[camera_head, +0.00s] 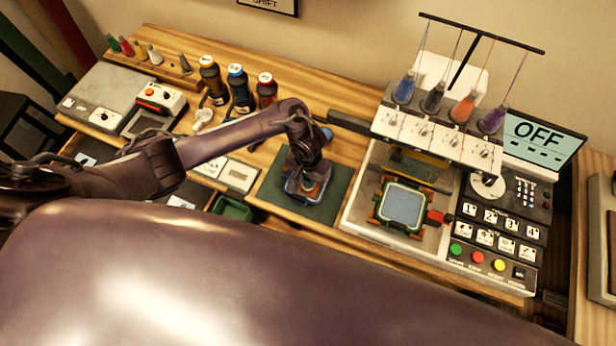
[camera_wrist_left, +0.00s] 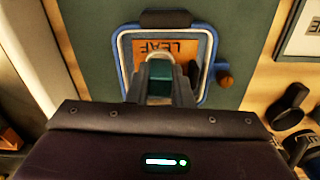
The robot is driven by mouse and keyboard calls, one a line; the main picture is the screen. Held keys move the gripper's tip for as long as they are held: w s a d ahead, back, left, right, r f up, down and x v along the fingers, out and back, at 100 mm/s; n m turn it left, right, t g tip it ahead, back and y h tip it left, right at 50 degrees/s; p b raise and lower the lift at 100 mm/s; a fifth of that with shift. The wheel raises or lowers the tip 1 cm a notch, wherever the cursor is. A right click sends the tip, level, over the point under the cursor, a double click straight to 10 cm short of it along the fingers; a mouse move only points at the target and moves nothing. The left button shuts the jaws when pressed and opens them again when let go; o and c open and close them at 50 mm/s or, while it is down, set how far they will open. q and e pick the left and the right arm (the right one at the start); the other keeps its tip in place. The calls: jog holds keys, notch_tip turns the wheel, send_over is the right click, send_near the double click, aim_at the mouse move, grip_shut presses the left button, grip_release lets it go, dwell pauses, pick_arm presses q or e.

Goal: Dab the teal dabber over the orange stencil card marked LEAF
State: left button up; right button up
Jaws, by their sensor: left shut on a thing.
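My left gripper (camera_head: 306,182) reaches down over a dark green mat (camera_head: 335,190), and in the left wrist view (camera_wrist_left: 160,92) it is shut on the teal dabber (camera_wrist_left: 161,82), which has a pale rounded end. Just beyond it is the orange card (camera_wrist_left: 189,48) marked LEAF, its lettering upside down in that view, inside a blue frame (camera_wrist_left: 120,72) with a pale inner rim. The dabber overlaps the card's middle; whether it touches I cannot tell. In the head view my gripper hides most of the card and dabber. My right gripper is out of view.
An embroidery machine (camera_head: 400,235) with an OFF screen (camera_head: 543,138) stands right of the mat. Several dark bottles (camera_head: 238,88) stand behind. A small green bin (camera_head: 232,208) is left of the mat. The mat's right part is bare.

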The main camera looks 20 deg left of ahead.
pick_arm(q)
jog(key=shift+s+f, duration=0.1)
notch_tip(320, 180, up, 2)
jog(key=shift+r+p, duration=0.25)
jog(key=shift+p, duration=1)
jog(key=shift+r, duration=2.35)
jog(key=shift+f, duration=0.2)
jog(key=shift+w+d+f+b, duration=0.2)
jog(key=shift+f+b, duration=0.35)
jog(key=shift+f, duration=0.4)
jog(key=shift+w+d+f+b, duration=0.1)
jog(key=shift+d+f+b, duration=0.15)
jog(key=shift+f+b, duration=0.5)
jog(key=shift+w+d+f+b, duration=0.15)
jog(key=shift+d+f+b, duration=0.15)
jog(key=shift+f, duration=0.8)
jog(key=shift+f+b, duration=0.35)
jog(key=shift+f, duration=0.15)
jog(key=shift+s+a+f+p, duration=0.1)
jog(key=shift+p, duration=0.25)
